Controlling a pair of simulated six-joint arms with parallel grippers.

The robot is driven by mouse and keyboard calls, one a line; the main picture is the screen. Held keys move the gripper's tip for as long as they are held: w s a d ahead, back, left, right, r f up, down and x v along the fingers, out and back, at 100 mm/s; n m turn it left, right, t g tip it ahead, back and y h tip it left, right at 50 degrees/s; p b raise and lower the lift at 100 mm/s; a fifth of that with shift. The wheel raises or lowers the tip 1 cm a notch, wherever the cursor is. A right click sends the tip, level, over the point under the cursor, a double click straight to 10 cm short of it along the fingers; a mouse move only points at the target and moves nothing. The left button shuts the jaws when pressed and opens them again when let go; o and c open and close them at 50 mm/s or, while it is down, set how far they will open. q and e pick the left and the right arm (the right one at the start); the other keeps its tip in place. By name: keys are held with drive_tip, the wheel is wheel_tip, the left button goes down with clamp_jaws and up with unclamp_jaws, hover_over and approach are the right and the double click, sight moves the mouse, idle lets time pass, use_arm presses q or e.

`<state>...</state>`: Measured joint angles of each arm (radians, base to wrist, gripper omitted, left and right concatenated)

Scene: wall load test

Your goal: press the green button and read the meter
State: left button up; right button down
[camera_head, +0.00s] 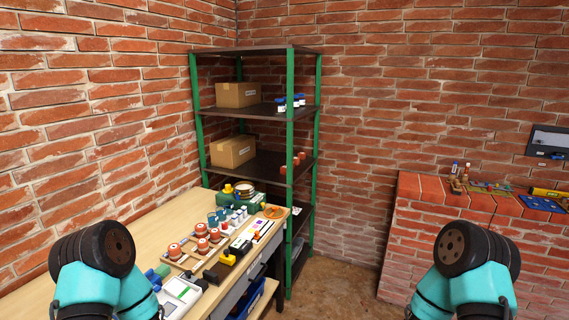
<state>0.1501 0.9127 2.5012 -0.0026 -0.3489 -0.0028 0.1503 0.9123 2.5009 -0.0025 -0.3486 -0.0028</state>
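I cannot make out a green button for certain. A white device with a pale green face (181,291) lies at the near end of the wooden workbench (150,238), partly behind my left arm; it may be a meter, but its face is too small to read. Only rounded joints of my two teal arms show, at the lower left and lower right. Neither gripper's fingers can be seen.
Several red-and-white parts (202,230), bottles and tools crowd the workbench. A green-posted shelf rack (290,120) behind it holds cardboard boxes (238,95). A low brick wall (450,210) at right carries tools and a blue mat (540,204). Bare floor (340,280) lies between.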

use_arm(q)
clamp_jaws()
idle(1.1)
